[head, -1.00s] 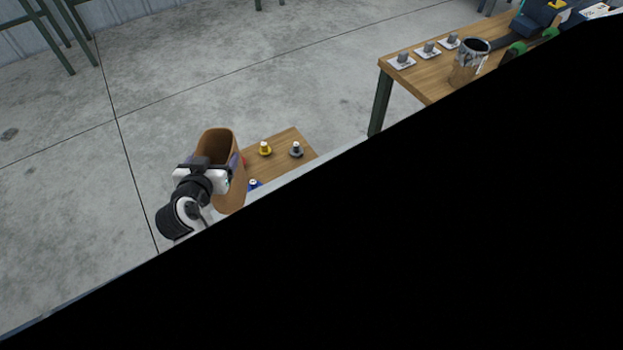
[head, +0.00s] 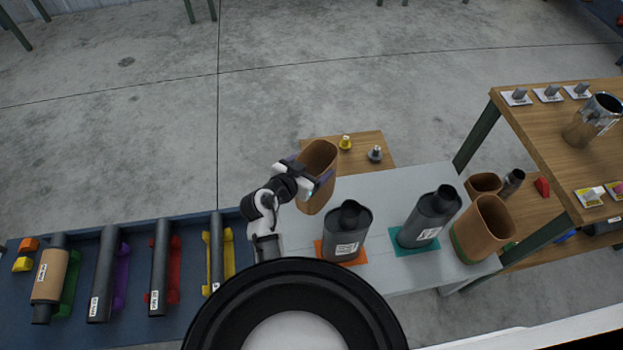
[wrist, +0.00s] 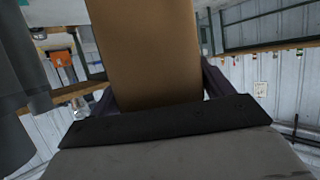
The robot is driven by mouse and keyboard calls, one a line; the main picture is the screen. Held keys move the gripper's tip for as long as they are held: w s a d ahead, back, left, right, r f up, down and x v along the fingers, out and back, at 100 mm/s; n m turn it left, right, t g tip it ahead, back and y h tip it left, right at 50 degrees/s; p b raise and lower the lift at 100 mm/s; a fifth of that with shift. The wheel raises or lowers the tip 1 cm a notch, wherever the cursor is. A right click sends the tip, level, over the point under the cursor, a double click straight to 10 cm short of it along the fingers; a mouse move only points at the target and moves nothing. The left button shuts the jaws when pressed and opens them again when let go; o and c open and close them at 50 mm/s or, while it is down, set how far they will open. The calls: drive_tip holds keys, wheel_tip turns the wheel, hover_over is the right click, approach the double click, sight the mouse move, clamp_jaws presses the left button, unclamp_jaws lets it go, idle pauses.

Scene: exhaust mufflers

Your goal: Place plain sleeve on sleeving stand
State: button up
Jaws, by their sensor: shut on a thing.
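A plain brown oval sleeve (head: 311,204) is held upright, open end up, in my gripper (head: 308,174). My gripper's purple fingers are shut on its sides. In the wrist view the sleeve (wrist: 150,55) fills the middle between the fingers (wrist: 158,95). In the head view it appears over the left end of the grey table, near the small wooden surface; its lower end's clearance cannot be told. Which fixture is the sleeving stand is unclear. Another brown sleeve (head: 484,232) stands at the grey table's right end with green at its base.
Dark mufflers stand on an orange base (head: 357,257) and a teal base (head: 408,248) on the grey table (head: 375,280). A blue bench (head: 138,250) with several tubes lies left. A wooden table (head: 535,140) stands right. Open floor lies behind.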

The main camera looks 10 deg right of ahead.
wheel_tip(320, 180, down, 6)
drive_tip(key=shift+f, duration=0.25)
drive_tip(key=shift+f, duration=0.2)
drive_tip(key=o, duration=0.9)
drive_tip(key=shift+r, duration=0.1)
drive_tip(key=shift+o, duration=0.2)
